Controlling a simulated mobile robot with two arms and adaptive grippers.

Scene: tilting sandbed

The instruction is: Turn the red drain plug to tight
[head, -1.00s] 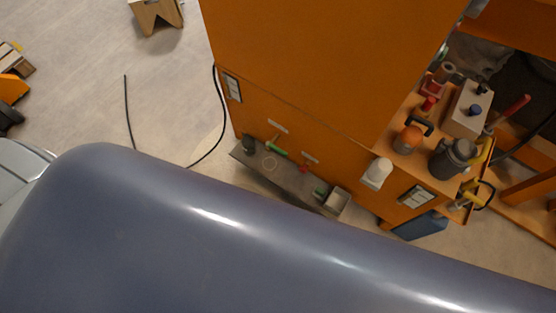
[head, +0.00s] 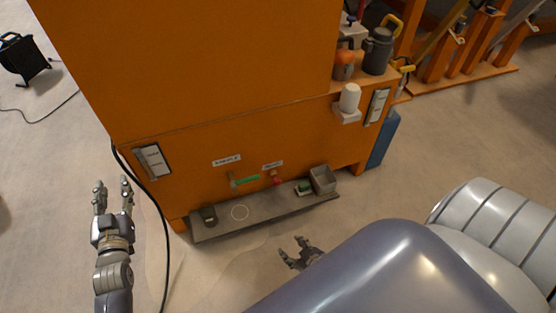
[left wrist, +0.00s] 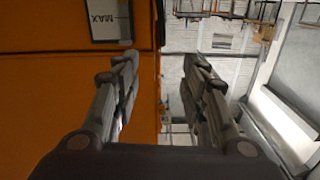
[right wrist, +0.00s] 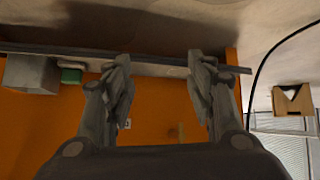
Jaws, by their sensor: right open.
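The red drain plug (head: 277,180) is small and sits low on the front of the orange cabinet (head: 250,140), under a small white label. To its left is a valve with a green handle (head: 247,180). My right gripper (head: 302,245) is open and empty, below and in front of the shelf, apart from the plug; its spread fingers show in the right wrist view (right wrist: 165,75). The plug cannot be made out there. My left gripper (head: 113,185) is open and empty, left of the cabinet, with fingers apart in the left wrist view (left wrist: 165,75).
A grey shelf (head: 262,212) runs below the plug, carrying a grey bin (head: 323,179), a green block (head: 304,188) and a dark cup (head: 208,215). A black cable (head: 165,240) hangs by my left arm. A white bottle (head: 349,97) stands higher right. Floor in front is clear.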

